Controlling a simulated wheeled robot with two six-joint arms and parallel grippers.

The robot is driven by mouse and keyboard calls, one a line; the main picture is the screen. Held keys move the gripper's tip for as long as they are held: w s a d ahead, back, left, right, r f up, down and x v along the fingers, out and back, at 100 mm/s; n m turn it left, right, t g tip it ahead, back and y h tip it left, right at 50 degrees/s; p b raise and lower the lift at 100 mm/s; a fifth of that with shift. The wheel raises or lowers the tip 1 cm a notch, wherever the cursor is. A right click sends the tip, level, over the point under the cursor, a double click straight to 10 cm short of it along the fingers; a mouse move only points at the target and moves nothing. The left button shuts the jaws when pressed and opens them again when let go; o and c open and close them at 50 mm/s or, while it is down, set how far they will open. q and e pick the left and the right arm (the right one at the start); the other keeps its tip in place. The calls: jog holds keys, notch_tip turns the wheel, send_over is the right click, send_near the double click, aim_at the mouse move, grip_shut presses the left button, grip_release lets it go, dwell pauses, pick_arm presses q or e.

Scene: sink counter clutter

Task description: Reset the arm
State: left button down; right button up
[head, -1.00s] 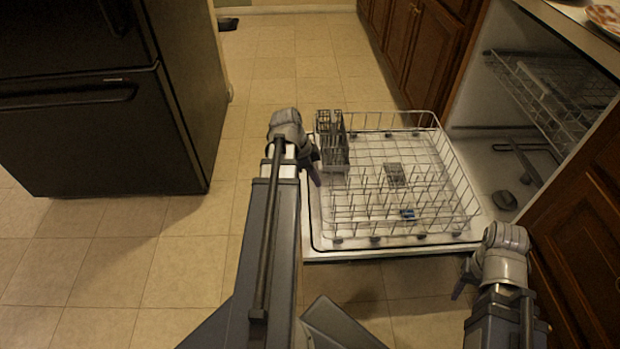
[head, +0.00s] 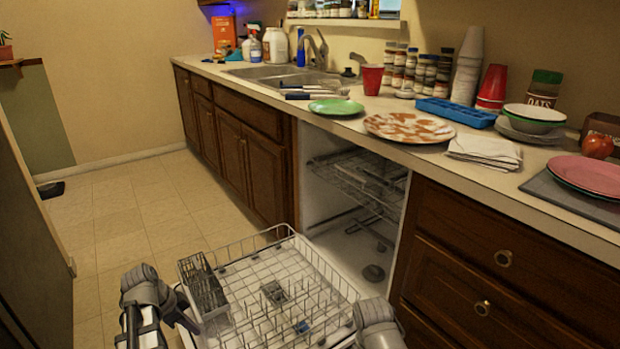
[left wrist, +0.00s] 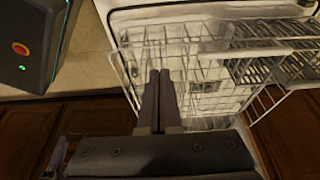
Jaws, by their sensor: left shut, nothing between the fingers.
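My left gripper (head: 188,312) is at the bottom left of the head view, beside the left edge of the dishwasher's pulled-out lower rack (head: 262,243). In the left wrist view its two fingers (left wrist: 160,88) lie together, shut and empty, with the wire rack behind them. My right arm's wrist (head: 378,324) shows at the bottom edge, right of the rack. Its fingers are out of sight.
A grey cutlery basket (head: 204,290) stands in the rack. The counter holds a green plate (head: 336,107), a patterned plate (head: 409,127), a blue tray (head: 456,112), napkins (head: 484,151) and a red cup (head: 372,79). Floor left of the rack (head: 135,220) is clear.

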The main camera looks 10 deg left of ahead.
pick_arm(q)
jog(key=s+d+n+g+y, duration=0.1)
jog(key=s+d+n+y, duration=0.15)
jog(key=d, duration=1.45)
jog(key=s+d+n+g+y, duration=0.2)
jog(key=d+n, duration=0.1)
jog(key=d, duration=1.4)
notch_tip(320, 180, up, 38)
jog(key=p, duration=3.8)
jog(key=shift+f+p, duration=0.2)
jog(key=shift+p, duration=0.15)
